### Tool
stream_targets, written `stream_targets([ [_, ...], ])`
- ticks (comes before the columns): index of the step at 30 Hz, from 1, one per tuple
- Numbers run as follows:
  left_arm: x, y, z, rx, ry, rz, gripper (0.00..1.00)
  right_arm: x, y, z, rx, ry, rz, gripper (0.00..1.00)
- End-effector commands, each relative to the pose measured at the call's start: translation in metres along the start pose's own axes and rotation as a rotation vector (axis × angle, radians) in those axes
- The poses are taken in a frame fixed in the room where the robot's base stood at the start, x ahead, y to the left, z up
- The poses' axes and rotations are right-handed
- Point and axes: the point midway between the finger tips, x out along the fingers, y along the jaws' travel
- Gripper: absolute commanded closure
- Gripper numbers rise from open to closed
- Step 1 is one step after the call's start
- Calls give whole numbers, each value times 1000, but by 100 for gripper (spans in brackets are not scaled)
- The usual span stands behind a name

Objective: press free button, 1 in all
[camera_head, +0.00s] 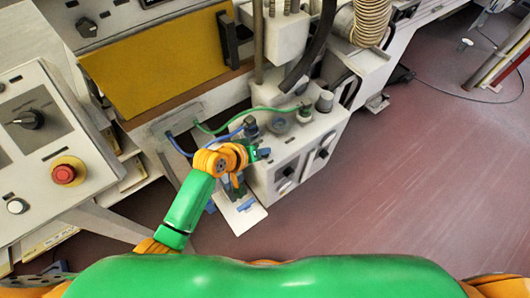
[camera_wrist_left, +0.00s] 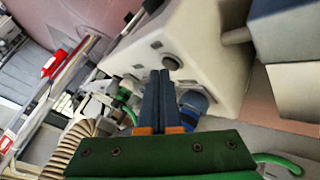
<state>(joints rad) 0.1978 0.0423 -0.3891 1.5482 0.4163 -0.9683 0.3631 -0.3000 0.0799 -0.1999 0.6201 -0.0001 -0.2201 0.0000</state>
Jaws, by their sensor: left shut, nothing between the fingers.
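My left gripper (camera_head: 262,153) is shut and empty, its blue fingertips at the upper side of a pale control box (camera_head: 300,142) in the head view. In the left wrist view the shut fingers (camera_wrist_left: 159,76) point at a pale housing (camera_wrist_left: 207,50). A dark round button-like part (camera_wrist_left: 172,61) on that housing is just beyond the fingertips; I cannot tell whether they touch. A red mushroom button (camera_head: 65,173) on a yellow base and a small pale button (camera_head: 16,206) sit on the left panel, apart from the gripper. Which one is the free button is unclear. My right gripper is out of view.
Green and blue hoses (camera_head: 228,119) run close to my left wrist. A yellow sheet (camera_head: 155,65) lies behind it. A ribbed hose (camera_head: 371,20) stands at the top.

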Motion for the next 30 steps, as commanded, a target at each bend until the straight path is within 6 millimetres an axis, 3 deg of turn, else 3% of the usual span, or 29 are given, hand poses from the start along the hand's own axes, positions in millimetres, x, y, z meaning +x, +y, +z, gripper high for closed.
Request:
stream_targets([
  [30,5,-4,4,0,-1,0,100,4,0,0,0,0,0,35],
])
